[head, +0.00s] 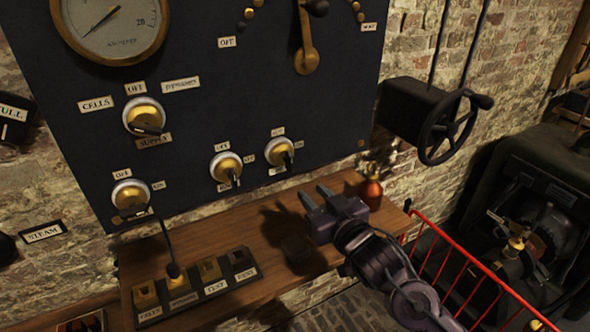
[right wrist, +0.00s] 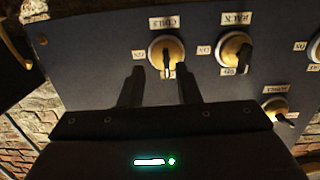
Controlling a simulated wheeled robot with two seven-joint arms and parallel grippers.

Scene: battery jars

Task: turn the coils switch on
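The coils switch (head: 279,151) is the rightmost of the lower brass knobs on the dark panel. In the upside-down right wrist view, the coils switch (right wrist: 160,50) sits beyond my fingertips, beneath its COILS label. Its dark lever stands vertical there, in line with the OFF label, and the ON label is to its left. My right gripper (head: 316,197) is open, its fingers pointing up toward the panel, below the switch and apart from it. In the wrist view, the open right gripper (right wrist: 158,88) has its two fingers either side of the switch's line. My left gripper is out of view.
The rack switch (right wrist: 234,50) is close beside the coils switch. A wooden shelf (head: 275,262) below the panel carries a socket block with a plugged cord and a red bottle (head: 371,191). A handwheel (head: 447,127) and red railing (head: 470,265) stand at the right.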

